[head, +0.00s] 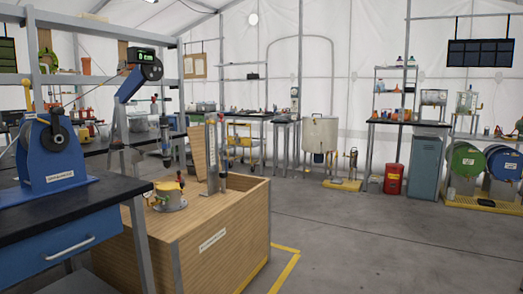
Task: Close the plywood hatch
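A large plywood box (225,237) with a white label on its side stands at the lower middle of the head view, right of the black-topped bench. A plywood panel (198,152), which looks like the hatch, stands raised and slightly tilted at the far side of the box top. An upright metal column (213,155) partly overlaps it. I cannot make out its hinge or the opening. Neither of my grippers shows in the head view.
A brass-coloured device (169,196) sits at the near left of the box top. The bench (75,205) with a blue machine (52,150) is close on the left. Yellow floor tape (285,270) edges the box. Open grey floor (370,240) lies to the right.

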